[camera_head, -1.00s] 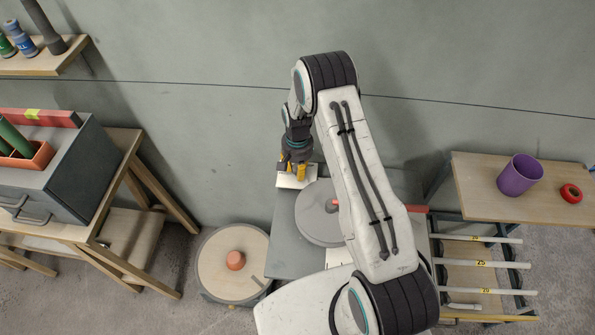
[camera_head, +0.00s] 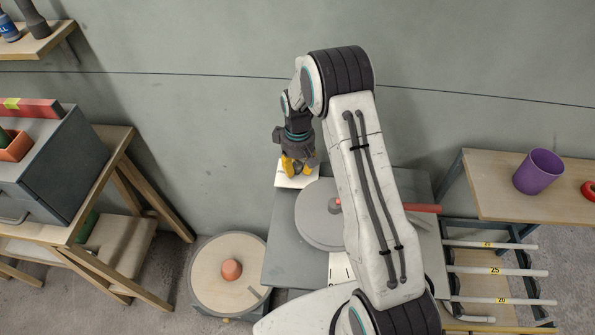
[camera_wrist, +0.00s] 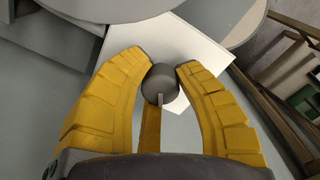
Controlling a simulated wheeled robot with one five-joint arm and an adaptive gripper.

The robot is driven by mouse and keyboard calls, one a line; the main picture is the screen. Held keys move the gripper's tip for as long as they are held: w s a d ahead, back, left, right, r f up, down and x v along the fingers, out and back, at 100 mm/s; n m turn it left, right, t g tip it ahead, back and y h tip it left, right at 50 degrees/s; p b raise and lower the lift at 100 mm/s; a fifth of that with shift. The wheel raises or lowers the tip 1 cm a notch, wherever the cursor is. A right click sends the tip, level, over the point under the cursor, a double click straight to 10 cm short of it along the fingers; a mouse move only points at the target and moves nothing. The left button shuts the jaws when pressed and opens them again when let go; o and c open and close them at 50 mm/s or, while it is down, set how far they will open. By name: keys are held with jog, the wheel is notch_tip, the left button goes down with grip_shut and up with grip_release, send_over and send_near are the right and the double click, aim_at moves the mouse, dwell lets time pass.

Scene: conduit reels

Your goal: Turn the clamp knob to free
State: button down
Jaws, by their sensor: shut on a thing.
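The clamp knob (camera_wrist: 159,84) is a small round grey knob with a pale pointer, set by a white plate (camera_wrist: 190,48). In the wrist view my gripper's yellow fingers (camera_wrist: 163,66) are closed around it, one on each side. In the head view my gripper (camera_head: 298,168) points down at the white plate (camera_head: 291,181), which lies at the back of the grey bench (camera_head: 283,240). The knob is hard to make out there behind the fingers. The pointer's exact setting cannot be read.
A grey disc (camera_head: 316,214) lies on the bench close to the plate, partly behind my arm. A red bar (camera_head: 422,208) sticks out at right. A wooden reel (camera_head: 208,270) stands at lower left. A side shelf holds a purple cup (camera_head: 538,171); conduit rods (camera_head: 495,270) lie below.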

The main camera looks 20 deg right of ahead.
aim_at(299, 164)
jog(key=n, duration=0.2)
jog(key=n+b, duration=0.1)
jog(key=n, duration=0.1)
jog(key=n+b, duration=0.1)
jog(key=n, duration=0.1)
jog(key=shift+s+f+n, duration=0.2)
jog(key=shift+f+n, duration=0.05)
jog(key=shift+n, duration=0.05)
jog(key=n+b, duration=0.1)
jog(key=n, duration=0.3)
jog(key=shift+d+n+b, duration=0.1)
jog(key=shift+n+b, duration=0.25)
jog(key=shift+n, duration=0.35)
jog(key=c, duration=0.9)
grip_release()
jog(key=shift+w+r, duration=0.15)
jog(key=shift+r, duration=0.05)
jog(key=shift+r, duration=0.1)
jog(key=shift+w+r, duration=0.1)
jog(key=shift+r, duration=0.15)
notch_tip(299, 164, up, 11)
jog(key=shift+r, duration=0.15)
